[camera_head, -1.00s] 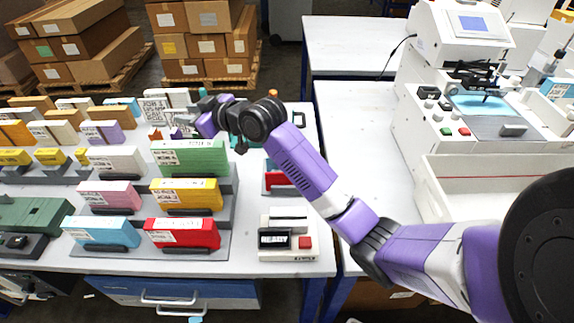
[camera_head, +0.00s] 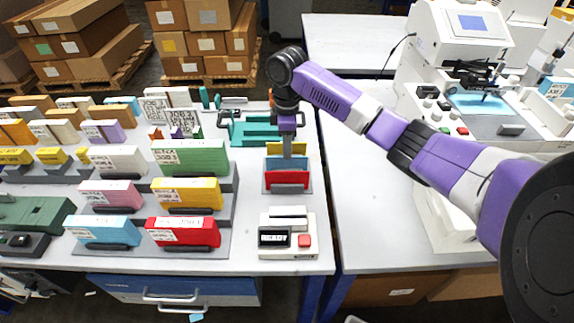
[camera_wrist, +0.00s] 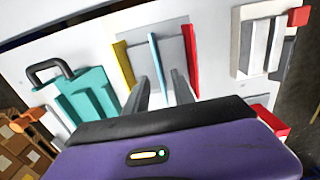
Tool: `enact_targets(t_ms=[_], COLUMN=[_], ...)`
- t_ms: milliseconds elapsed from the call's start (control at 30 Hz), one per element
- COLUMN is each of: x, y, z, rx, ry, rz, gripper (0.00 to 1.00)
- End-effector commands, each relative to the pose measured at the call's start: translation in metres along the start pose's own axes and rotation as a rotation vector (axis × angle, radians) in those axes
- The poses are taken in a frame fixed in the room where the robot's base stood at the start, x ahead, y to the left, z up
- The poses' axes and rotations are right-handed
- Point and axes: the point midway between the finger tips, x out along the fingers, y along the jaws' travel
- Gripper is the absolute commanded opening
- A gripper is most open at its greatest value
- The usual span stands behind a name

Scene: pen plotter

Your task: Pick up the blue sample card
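The blue sample card (camera_wrist: 155,56) shows edge-on as a thin light-blue strip in the wrist view. It stands in a grey holder (camera_wrist: 176,48) between a yellow card (camera_wrist: 124,64) and a red card (camera_wrist: 190,60). In the head view my gripper (camera_head: 288,150) points down over the holder. Contact with the card cannot be told.
A white device with a red button (camera_head: 288,238) stands in front of the holder. Stepped racks with coloured blocks, including a green one (camera_head: 190,158), stand to the left. The plotter (camera_head: 470,110) is on the right table.

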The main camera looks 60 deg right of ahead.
Motion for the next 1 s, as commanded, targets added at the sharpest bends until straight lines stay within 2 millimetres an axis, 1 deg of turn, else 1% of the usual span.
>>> enact_targets(t_ms=[333,467,667,767,800,833,1000], x=[0.044,0.052,0.052,0.052,0.052,0.052,0.052], y=[0.002,0.002,0.002,0.002,0.002,0.002,0.002], z=[0.0,0.0,0.0,0.0,0.0,0.0,0.0], rx=[0.002,0.001,0.001,0.001,0.001,0.001,0.001], ry=[0.0,0.001,0.002,0.002,0.002,0.002,0.002], rz=[0.0,0.002,0.003,0.003,0.003,0.003,0.003], gripper=[0.3,0.3,0.3,0.12,0.04,0.0,0.0])
